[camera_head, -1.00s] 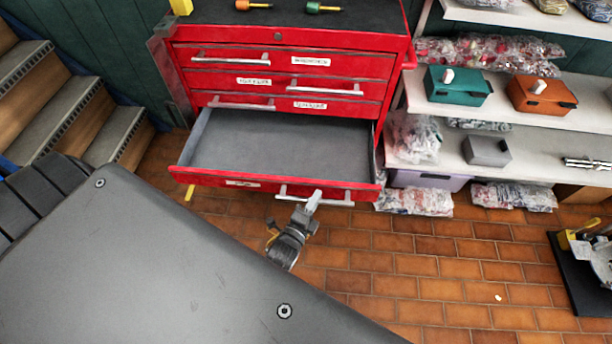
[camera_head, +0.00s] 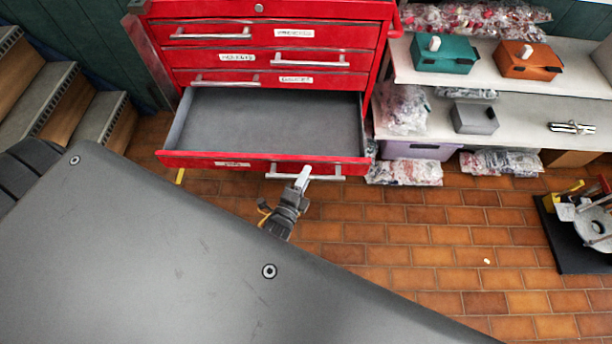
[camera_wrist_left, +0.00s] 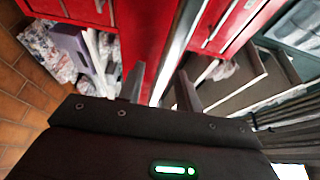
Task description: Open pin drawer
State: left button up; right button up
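The red tool chest's lowest visible drawer (camera_head: 262,163) is pulled out in the head view. Its grey inside (camera_head: 270,118) looks empty. The label on its front is too small to read. My left gripper (camera_head: 303,178) is at the right-hand bar handle (camera_head: 326,178) of this drawer. In the left wrist view its two fingers (camera_wrist_left: 161,82) stand apart, with a pale bar running between them and a gap visible beside it. Contact with the bar cannot be made out. My right gripper is not in view.
Drawers above, such as the labelled upper one (camera_head: 270,58), are shut. Shelves (camera_head: 540,95) with a teal box (camera_head: 444,53), an orange box (camera_head: 528,60) and bagged parts stand to the right. Stairs (camera_head: 85,110) are at the left.

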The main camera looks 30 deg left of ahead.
pick_arm(q)
jog(key=s, duration=1)
jog(key=shift+s, duration=0.15)
jog(key=shift+d, duration=0.2)
